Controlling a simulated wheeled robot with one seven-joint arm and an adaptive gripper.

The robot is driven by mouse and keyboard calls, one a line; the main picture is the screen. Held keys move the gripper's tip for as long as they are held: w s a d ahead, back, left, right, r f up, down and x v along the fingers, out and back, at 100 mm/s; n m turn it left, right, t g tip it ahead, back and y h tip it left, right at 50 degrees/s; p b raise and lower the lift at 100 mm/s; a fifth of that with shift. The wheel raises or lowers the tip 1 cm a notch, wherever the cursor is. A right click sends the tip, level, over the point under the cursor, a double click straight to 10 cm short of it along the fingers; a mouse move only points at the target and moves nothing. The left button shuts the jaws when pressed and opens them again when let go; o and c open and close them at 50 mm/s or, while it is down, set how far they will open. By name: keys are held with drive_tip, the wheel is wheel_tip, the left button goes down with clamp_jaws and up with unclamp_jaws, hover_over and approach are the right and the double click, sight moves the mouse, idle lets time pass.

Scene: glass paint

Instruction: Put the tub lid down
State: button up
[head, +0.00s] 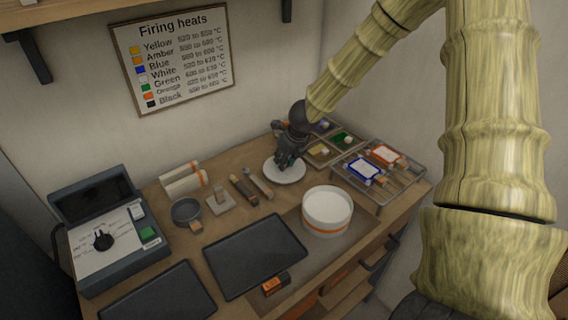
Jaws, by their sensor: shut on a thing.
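The tub lid (285,174) is a round white disc at the back middle of the bench, behind and left of the tub. My gripper (287,158) is dark, points down over the lid and is shut on it. The fingers hide the grasped part at the lid's middle. I cannot tell whether the lid touches the bench or is just above it. The white tub (327,213) with an orange band stands upright and open at the bench's front right.
Two dark trays (255,254) lie at the front. A sectioned paint tray (322,153) stands right of the lid, and a wire rack (388,184) with framed cards is at the right. Tools (243,189) lie left of the lid. A control box (112,238) stands at the left.

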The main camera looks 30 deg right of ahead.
drive_tip(key=shift+f, duration=0.5)
drive_tip(key=shift+r, duration=0.1)
drive_tip(key=o, duration=0.9)
drive_tip(key=shift+p+v, duration=0.8)
drive_tip(key=shift+v, duration=5.2)
